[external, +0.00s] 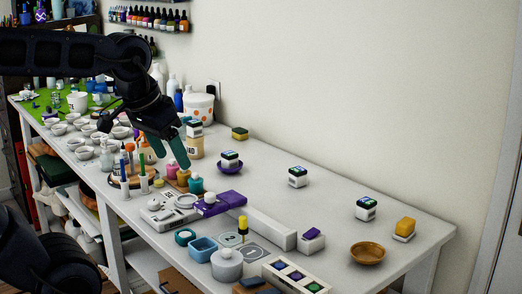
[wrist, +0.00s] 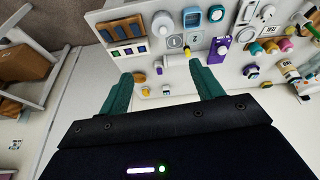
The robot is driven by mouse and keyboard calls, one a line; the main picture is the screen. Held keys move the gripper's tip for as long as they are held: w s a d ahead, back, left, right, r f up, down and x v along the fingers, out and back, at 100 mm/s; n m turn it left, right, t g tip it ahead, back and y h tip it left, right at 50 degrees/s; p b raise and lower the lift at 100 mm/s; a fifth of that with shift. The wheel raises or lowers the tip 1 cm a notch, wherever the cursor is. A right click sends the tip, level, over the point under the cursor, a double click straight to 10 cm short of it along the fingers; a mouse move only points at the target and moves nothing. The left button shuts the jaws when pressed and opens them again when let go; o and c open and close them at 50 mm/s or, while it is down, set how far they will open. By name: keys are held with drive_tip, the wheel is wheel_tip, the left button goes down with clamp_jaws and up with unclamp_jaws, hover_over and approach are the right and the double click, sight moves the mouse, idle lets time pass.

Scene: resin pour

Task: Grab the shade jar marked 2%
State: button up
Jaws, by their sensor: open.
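Several small white jars with dark, blue-green lids stand on the white table: one (external: 298,177) mid-table, one (external: 366,209) further right, one (external: 229,160) in a purple dish, and one (external: 194,129) on a tan container. Their markings are too small to read, so I cannot tell which is marked 2%. My gripper (external: 170,158) is open and empty, with teal fingers, above the crowded left-middle of the table, left of these jars. In the wrist view, the open fingers (wrist: 162,75) show small pale items between and beyond them, too small to identify.
A wooden bowl (external: 367,253) and a white block with an orange top (external: 404,229) are at the right. Table between the jars is clear.

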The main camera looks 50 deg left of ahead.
drive_tip(key=w+r+n+g+h, duration=0.1)
drive_tip(key=w+r+n, duration=0.1)
drive_tip(key=w, duration=0.6)
drive_tip(key=w+r+n, duration=0.2)
drive_tip(key=w+n, duration=0.1)
drive_tip(key=w, duration=0.5)
drive_tip(key=n+g+h, duration=0.3)
drive_tip(key=n, duration=0.9)
hover_over(367, 201)
drive_tip(key=a, duration=0.3)
wheel_tip(367, 201, down, 25)
drive_tip(key=x, duration=0.5)
drive_tip(key=shift+s+d+f, duration=0.1)
drive_tip(key=shift+f, duration=0.05)
drive_tip(key=shift+a+x, duration=0.2)
drive_tip(key=shift+x, duration=2.45)
drive_tip(key=c, duration=1.1)
